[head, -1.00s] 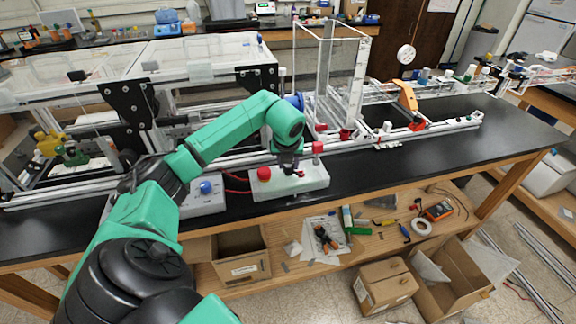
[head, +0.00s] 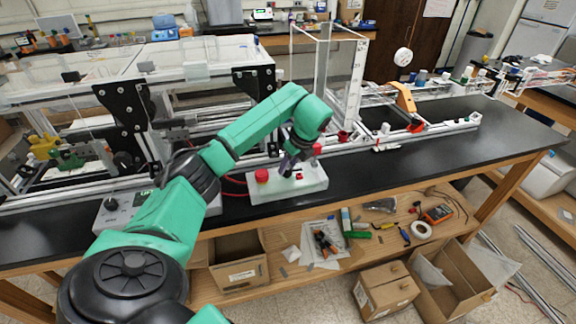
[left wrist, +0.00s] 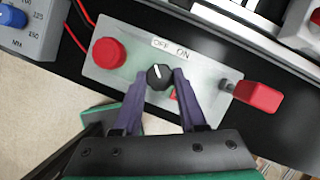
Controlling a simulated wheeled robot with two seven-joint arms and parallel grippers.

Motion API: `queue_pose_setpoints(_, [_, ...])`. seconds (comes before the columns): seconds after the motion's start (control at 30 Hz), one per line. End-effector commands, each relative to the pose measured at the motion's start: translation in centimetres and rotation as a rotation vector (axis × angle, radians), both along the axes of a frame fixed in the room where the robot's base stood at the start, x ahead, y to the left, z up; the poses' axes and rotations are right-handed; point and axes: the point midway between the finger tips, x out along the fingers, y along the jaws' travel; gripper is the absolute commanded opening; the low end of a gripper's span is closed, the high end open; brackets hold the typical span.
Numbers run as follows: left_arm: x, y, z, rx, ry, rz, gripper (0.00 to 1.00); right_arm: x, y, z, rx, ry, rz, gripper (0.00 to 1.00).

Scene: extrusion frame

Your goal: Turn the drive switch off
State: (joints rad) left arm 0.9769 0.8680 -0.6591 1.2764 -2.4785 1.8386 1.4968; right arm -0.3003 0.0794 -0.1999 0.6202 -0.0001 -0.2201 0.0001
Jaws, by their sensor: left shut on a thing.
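The drive switch is a black rotary knob (left wrist: 159,76) with a white mark, on a pale control box (head: 262,193). In the left wrist view the knob sits below the "OFF ON" label (left wrist: 171,48), and its mark points up toward OFF. My left gripper (left wrist: 160,80) is shut on the knob, with a purple finger on either side. In the head view my left gripper (head: 288,165) reaches down onto the box, and its fingers hide the knob. My right gripper is not in view.
A red push button (left wrist: 109,53) is left of the knob. A red-handled part (left wrist: 258,96) is to its right. A grey meter box (head: 112,218) stands left along the bench. Aluminium rails run behind. The black bench top (head: 430,150) is clear to the right.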

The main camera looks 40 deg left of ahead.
Motion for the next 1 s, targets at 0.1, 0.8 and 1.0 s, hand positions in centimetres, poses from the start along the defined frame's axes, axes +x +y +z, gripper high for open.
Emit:
queue_pose_setpoints(0.1, [0.1,-0.05,0.06,-0.001,-0.003,0.033,0.0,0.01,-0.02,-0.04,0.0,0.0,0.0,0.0])
queue_pose_setpoints(0.8, [0.07,-0.04,0.02,-0.002,0.0,0.059,0.71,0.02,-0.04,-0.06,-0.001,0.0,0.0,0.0])
queue_pose_setpoints(1.0, [0.06,-0.03,0.0,-0.001,-0.001,0.059,0.71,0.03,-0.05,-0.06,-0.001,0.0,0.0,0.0])
